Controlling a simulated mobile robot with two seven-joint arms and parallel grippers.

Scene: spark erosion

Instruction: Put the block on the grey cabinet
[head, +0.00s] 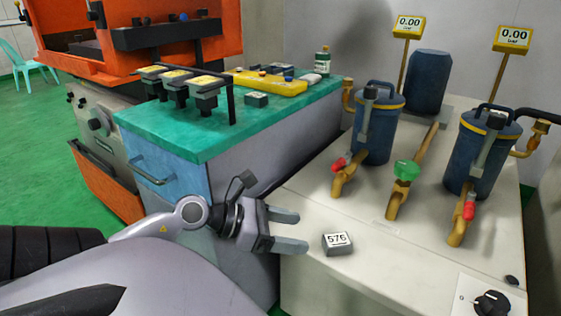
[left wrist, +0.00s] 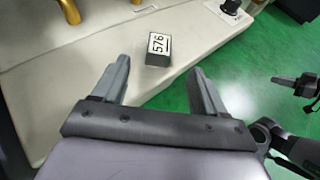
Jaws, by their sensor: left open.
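A small dark grey block (head: 338,244) with a white label reading 576 lies near the front edge of a pale grey-white cabinet top (head: 310,203). In the left wrist view the block (left wrist: 158,50) sits just ahead of the gap between my left fingertips. My left gripper (head: 300,231) is open and empty, to the left of the block and apart from it. Another cabinet, with a green top (head: 190,142), blue front and grey side, stands to the left. Part of my right gripper (left wrist: 300,87) shows at the right of the left wrist view, away from the block.
Blue filter canisters (head: 376,125) with brass pipes and red and green valve handles stand behind the block. A knob panel (head: 490,300) is at the front right. The green top holds yellow-topped clamps (head: 206,88), a yellow case (head: 270,82) and a bottle (head: 322,61).

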